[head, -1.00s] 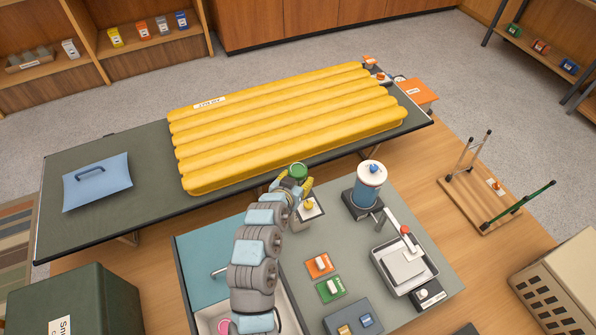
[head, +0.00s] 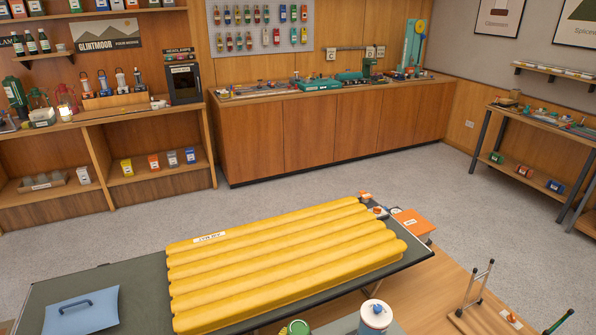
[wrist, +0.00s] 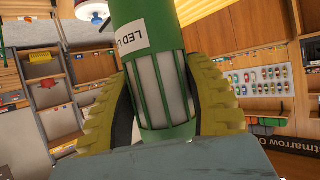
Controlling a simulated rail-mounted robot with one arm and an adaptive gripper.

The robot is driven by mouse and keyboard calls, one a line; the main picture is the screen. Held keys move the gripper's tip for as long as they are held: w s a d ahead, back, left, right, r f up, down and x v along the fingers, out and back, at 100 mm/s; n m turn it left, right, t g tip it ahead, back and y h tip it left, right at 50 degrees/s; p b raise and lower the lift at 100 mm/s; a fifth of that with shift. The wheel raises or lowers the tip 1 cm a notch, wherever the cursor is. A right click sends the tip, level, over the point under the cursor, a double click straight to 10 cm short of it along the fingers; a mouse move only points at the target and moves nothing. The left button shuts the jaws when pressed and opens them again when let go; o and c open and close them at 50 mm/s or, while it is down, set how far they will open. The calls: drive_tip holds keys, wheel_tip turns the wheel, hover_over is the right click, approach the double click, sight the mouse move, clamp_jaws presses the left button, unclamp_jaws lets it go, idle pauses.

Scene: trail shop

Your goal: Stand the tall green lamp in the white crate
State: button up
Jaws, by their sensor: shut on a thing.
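The tall green lamp (wrist: 152,85) is in my gripper (wrist: 160,66) in the wrist view. It has a green body, a pale section behind green bars, and a white label reading "LED L…". The yellow ribbed fingers press on it from both sides. The white crate is not visible in either current view.
A long yellow air mat (head: 285,262) lies on a dark green table (head: 135,287), with a blue lid (head: 82,313) at its left end. A white canister (head: 375,315) stands right of the lamp. Grey floor (head: 330,178) is open beyond, before the wooden counter (head: 310,137).

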drive_tip(key=shift+w+d+r+n+y, duration=0.2)
drive_tip(key=shift+w+d+n+y, duration=0.05)
drive_tip(key=shift+d+n+y, duration=0.2)
drive_tip(key=shift+w+d+r+n+t+y, duration=0.1)
drive_tip(key=shift+d+n+t+y, duration=0.05)
drive_tip(key=shift+n+t+y, duration=0.25)
drive_tip(key=shift+n+y, duration=0.35)
drive_tip(key=shift+n, duration=0.1)
drive_tip(key=shift+s+a+f+n+y, duration=0.25)
drive_tip(key=shift+s+a+n+y, duration=0.25)
drive_tip(key=shift+s+n+y, duration=0.2)
drive_tip(key=s+r+p, duration=0.3)
drive_tip(key=r+p, duration=0.5)
drive_tip(key=p, duration=0.2)
drive_tip(key=s+r+p, duration=0.4)
drive_tip(key=r+p, duration=0.5)
drive_tip(key=p, duration=0.1)
drive_tip(key=s+r+p, duration=0.3)
drive_tip(key=r+p, duration=0.6)
drive_tip(key=p, duration=0.1)
drive_tip(key=shift+s+r, duration=0.2)
drive_tip(key=shift+s, duration=0.05)
drive_tip(key=shift+a, duration=0.15)
